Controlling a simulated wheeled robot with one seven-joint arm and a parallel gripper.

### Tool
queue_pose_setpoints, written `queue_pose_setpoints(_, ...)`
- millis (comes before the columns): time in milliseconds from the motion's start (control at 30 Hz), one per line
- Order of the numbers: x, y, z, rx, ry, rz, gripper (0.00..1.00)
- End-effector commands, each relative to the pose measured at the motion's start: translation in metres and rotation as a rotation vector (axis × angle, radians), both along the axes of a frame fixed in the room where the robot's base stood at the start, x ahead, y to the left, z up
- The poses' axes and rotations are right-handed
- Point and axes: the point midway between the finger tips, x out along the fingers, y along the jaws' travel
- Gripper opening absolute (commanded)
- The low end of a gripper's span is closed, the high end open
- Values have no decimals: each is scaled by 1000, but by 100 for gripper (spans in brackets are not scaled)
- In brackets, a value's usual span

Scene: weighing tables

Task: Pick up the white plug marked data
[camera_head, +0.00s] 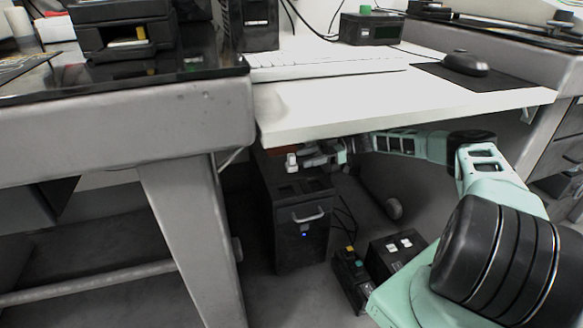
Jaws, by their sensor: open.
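Two small white pieces, which may be plugs, sit on a black box (378,262) on the floor, one at the left (391,248) and one at the right (406,242). Any marking is too small to read, so I cannot tell which is the data plug. My gripper (303,160) is open under the white desk, above the top of a black cabinet (288,232). It is well up and left of the black box. A small white block (291,160) shows at its tip; I cannot tell whether it is part of the gripper.
A black strip (351,280) with yellow and teal pieces lies left of the box, with cables behind. The white desk top (400,105) hangs over my arm. A grey table leg (190,235) stands at left. A mouse (465,62) and keyboard (320,65) lie on the desk.

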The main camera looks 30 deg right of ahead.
Motion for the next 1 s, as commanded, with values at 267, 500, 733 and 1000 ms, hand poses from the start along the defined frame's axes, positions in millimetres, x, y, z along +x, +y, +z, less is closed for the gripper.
queue_pose_setpoints(267, 7, 26, -6, -1, -2, 4, 49)
queue_pose_setpoints(500, 16, 51, -6, -1, -1, 0, 49)
queue_pose_setpoints(733, 16, 53, -4, -1, 0, -1, 49)
queue_pose_setpoints(1000, 16, 53, -4, -1, 0, -1, 9)
